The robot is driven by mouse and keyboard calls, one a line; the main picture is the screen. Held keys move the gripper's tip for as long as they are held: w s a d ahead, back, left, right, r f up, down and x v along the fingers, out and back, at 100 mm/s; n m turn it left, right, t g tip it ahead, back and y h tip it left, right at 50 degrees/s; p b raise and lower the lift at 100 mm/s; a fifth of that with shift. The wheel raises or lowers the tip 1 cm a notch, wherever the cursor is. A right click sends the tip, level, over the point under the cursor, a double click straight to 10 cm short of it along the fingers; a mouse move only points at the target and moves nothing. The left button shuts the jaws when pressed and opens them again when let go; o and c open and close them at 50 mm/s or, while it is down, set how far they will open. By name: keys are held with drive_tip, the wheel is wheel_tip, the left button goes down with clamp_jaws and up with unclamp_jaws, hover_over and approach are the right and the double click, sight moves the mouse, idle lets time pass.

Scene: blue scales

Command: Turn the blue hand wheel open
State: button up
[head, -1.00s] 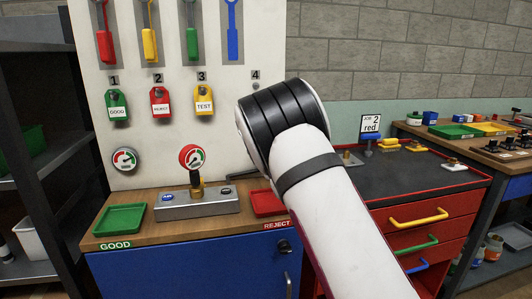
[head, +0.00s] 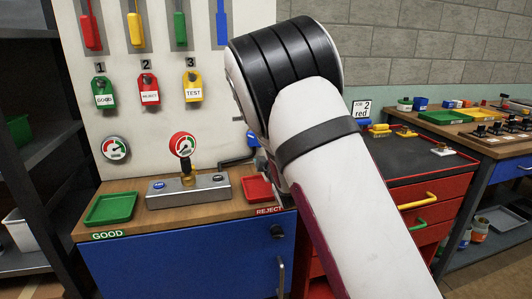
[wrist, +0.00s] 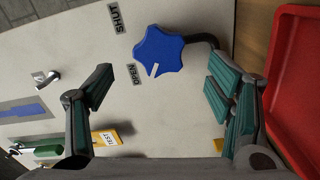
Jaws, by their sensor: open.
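The blue hand wheel (wrist: 160,48) is a lobed knob on the pale panel in the wrist view. A white mark on it lies on the side nearer the OPEN label (wrist: 131,76); the SHUT label (wrist: 118,17) is farther up. My gripper (wrist: 160,84) is open and empty, its fingers spread wide. The wheel lies ahead of and between the finger directions, apart from both as far as I can tell. In the head view my arm hides most of the gripper and wheel.
A dark bent pipe (wrist: 212,40) runs from the wheel toward the bench. The red REJECT tray (wrist: 296,85) is close to the right finger. A gauge on a grey block (head: 190,192) and a green tray (head: 111,209) stand on the bench. Tags (head: 193,88) hang above.

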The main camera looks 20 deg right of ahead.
drive_tip(key=shift+s, duration=1.3)
drive_tip(key=s+r+m+g, duration=0.1)
drive_tip(key=s+m+g, duration=0.7)
drive_tip(key=s, duration=1.9)
drive_tip(key=s+r+m+g, duration=0.2)
drive_tip(key=s+m+g, duration=0.65)
drive_tip(key=s, duration=1.75)
wheel_tip(320, 180, up, 15)
drive_tip(key=t+p, duration=0.2)
drive_tip(key=p, duration=1.1)
drive_tip(key=shift+n+t+p, duration=0.35)
drive_tip(key=shift+p, duration=0.05)
